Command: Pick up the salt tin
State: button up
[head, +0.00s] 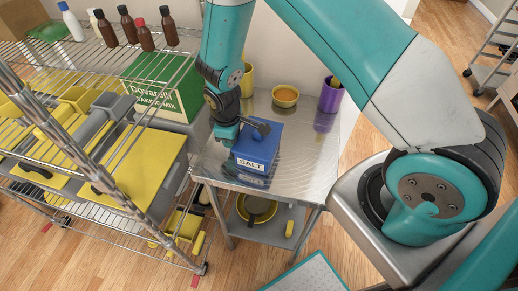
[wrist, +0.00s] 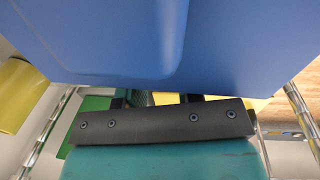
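The salt tin (head: 258,150) is a blue box with a white SALT label, upright at the front left of the steel table in the head view. My gripper (head: 247,129) is right at the tin, with a teal part along its left side and a dark part over its top. In the wrist view the tin (wrist: 160,40) fills the upper part, close above a dark bar of my gripper. The tin hides part of the gripper, and I cannot tell whether the fingers press on it.
The steel table (head: 300,165) also holds an orange-filled yellow bowl (head: 285,97), a purple cup (head: 331,96) and a yellow cup (head: 247,80) behind the tin. A wire rack (head: 100,100) with a green baking mix box (head: 165,90) stands close on the left. The table's right side is clear.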

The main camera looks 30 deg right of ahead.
grip_shut()
jog(key=shift+r, duration=0.1)
